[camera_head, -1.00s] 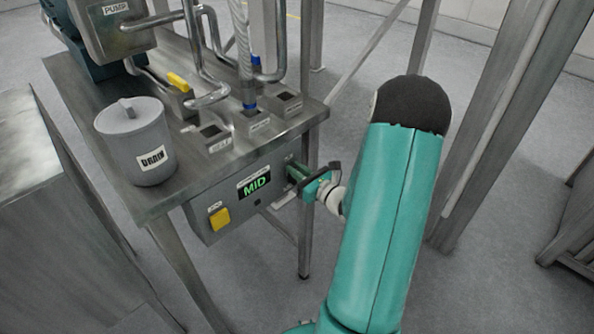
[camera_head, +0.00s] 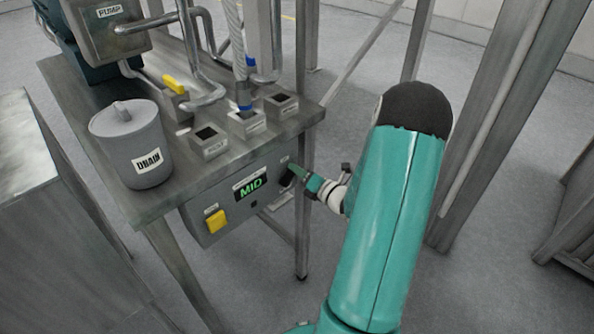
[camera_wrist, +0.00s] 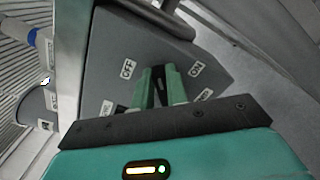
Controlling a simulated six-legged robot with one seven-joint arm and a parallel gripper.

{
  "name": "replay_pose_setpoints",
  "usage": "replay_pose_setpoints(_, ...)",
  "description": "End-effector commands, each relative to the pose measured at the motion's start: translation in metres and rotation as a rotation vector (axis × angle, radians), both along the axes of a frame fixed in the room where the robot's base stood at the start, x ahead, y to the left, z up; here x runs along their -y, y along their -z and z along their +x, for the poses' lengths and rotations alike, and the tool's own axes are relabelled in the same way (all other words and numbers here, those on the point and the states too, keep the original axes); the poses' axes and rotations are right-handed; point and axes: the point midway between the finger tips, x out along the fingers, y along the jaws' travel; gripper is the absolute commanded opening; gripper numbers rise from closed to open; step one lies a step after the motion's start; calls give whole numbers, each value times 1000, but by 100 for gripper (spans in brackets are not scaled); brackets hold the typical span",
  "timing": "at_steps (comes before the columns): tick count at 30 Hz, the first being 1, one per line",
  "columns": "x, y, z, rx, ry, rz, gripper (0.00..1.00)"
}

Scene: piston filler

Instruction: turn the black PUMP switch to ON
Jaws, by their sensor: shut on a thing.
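The black PUMP switch (camera_wrist: 159,78) shows in the wrist view between the fingertips of my gripper (camera_wrist: 160,92), on a dark grey panel (camera_wrist: 120,45). An OFF label lies to its upper left and an ON label to its upper right. My gripper is shut on the switch. In the head view my gripper (camera_head: 292,172) is at the right end of the control box (camera_head: 237,205), whose display (camera_head: 250,188) reads MID. The fingers hide most of the switch, and I cannot tell exactly which way it points.
A yellow button (camera_head: 216,221) is on the box's left side. Above, the steel table (camera_head: 110,190) holds a grey DRAIN pot (camera_head: 133,145), several small labelled blocks, a yellow-handled valve (camera_head: 175,86) and pipes. Steel posts (camera_head: 500,120) stand to the right of my arm.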

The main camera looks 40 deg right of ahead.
Motion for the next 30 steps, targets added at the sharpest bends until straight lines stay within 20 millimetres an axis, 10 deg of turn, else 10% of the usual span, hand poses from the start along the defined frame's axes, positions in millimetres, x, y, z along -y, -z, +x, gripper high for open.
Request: replay_pose_setpoints(30,6,19,-1,-23,-1,711,0)
